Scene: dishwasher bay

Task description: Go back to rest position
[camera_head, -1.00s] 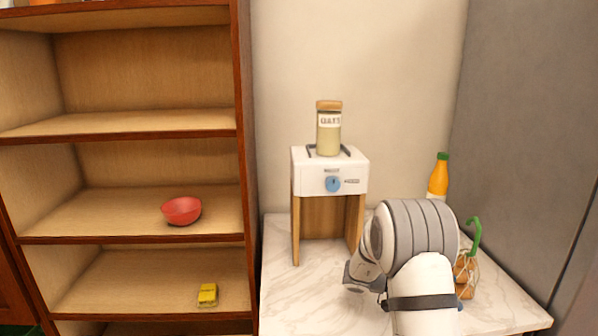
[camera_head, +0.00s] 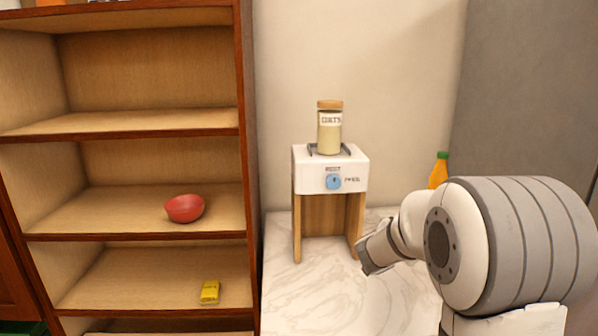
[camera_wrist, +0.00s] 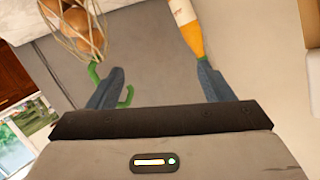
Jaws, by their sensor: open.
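In the head view my arm (camera_head: 500,245) fills the lower right, and the fingertips are not clearly visible there. I cannot tell whether either touches a finger.
A white dispenser on a wooden stand (camera_head: 331,172) holds an oats jar (camera_head: 329,130) on the marble counter (camera_head: 310,290). The orange bottle (camera_head: 438,172) is partly hidden by my arm. A wooden shelf (camera_head: 120,238) at left holds a red bowl (camera_head: 185,208) and a yellow packet (camera_head: 209,292).

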